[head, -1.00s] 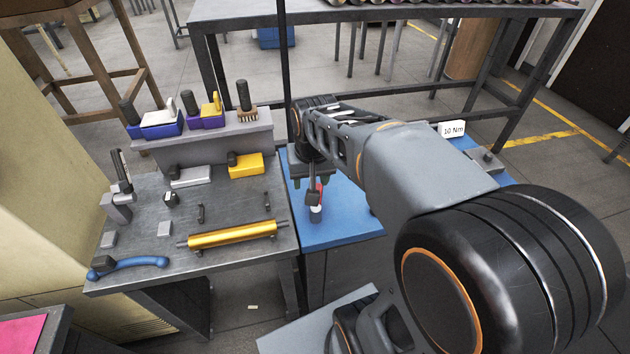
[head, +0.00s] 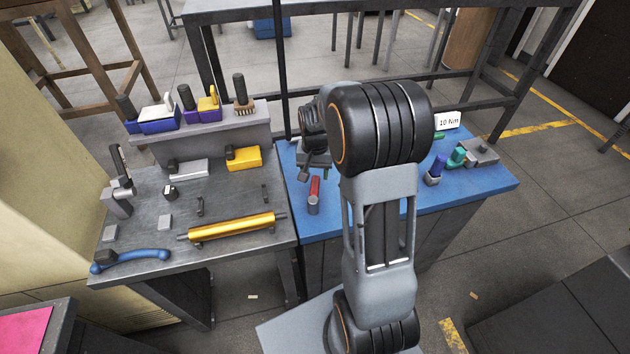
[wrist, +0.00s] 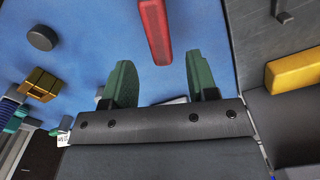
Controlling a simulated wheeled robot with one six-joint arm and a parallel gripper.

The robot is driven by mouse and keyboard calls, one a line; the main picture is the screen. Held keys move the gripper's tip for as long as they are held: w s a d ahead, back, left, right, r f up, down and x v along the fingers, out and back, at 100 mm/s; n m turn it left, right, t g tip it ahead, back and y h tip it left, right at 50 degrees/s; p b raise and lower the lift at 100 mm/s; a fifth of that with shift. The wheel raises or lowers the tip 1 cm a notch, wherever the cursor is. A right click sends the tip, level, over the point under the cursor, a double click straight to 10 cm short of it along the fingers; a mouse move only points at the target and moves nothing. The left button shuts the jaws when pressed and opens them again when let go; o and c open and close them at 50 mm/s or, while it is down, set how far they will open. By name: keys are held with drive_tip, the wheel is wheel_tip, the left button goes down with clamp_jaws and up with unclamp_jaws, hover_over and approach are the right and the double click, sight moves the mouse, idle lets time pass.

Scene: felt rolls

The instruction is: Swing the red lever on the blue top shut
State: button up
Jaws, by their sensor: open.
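The red lever (head: 314,188) is on the blue top (head: 345,222), near its left side. Its near end meets a small grey piece (head: 313,207), and its far end points toward the back. My gripper (head: 314,174) hangs just behind the lever's far end. In the wrist view, the two green fingers of my gripper (wrist: 160,82) stand apart with nothing held between them. The red lever (wrist: 155,30) lines up with the gap between them, its end just beyond the fingertips. I cannot tell how high the fingers are above it.
On the blue top, a blue-purple knob (head: 437,168), a teal piece (head: 457,157), a grey block (head: 482,153) and a "10 Nm" sign (head: 448,121) stand right of my arm. A grey bench (head: 150,230) with a yellow roll (head: 232,227) adjoins on the left.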

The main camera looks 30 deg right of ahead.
sight(315, 182)
drive_tip(key=shift+f, duration=2.35)
clamp_jaws()
